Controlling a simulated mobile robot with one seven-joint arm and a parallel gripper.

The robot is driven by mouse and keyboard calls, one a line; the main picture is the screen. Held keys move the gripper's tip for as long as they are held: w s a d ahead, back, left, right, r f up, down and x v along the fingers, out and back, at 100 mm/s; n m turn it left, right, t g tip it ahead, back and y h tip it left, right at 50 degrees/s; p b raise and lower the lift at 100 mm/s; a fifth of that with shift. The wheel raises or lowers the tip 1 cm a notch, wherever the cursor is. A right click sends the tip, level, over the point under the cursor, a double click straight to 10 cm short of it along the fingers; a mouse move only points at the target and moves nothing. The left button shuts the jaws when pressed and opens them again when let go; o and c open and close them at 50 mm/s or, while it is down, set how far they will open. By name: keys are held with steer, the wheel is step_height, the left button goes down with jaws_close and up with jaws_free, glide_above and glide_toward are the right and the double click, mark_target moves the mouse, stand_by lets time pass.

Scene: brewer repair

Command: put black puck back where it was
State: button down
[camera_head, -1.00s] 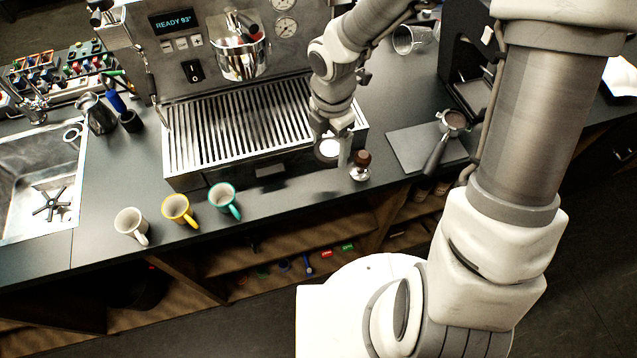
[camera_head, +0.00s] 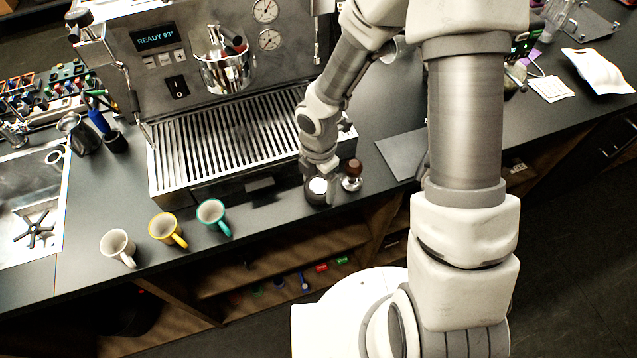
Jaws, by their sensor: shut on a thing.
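My gripper (camera_head: 322,187) is low over the counter, just in front of the right front corner of the espresso machine's drip tray (camera_head: 225,140). It is shut on a dark round thing, which looks like the black puck (camera_head: 313,197). Part of the puck is hidden by the gripper and its pale round face. I cannot tell whether the puck touches the counter. A tamper with a brown knob (camera_head: 353,168) stands upright close to the right of the gripper.
White (camera_head: 117,246), yellow (camera_head: 166,228) and teal (camera_head: 212,215) mugs stand left along the front edge. A sink (camera_head: 30,210) is at far left. A dark flat mat (camera_head: 402,155) lies right, partly behind my arm. Shelves under the counter hold small coloured items.

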mark_target(319, 186)
steer(key=shift+f, duration=0.2)
jaws_free()
steer(key=shift+r, duration=0.1)
step_height(319, 186, up, 12)
steer(key=p, duration=0.2)
steer(key=shift+r+p, duration=0.15)
steer(key=shift+p, duration=0.15)
steer(key=shift+d, duration=0.1)
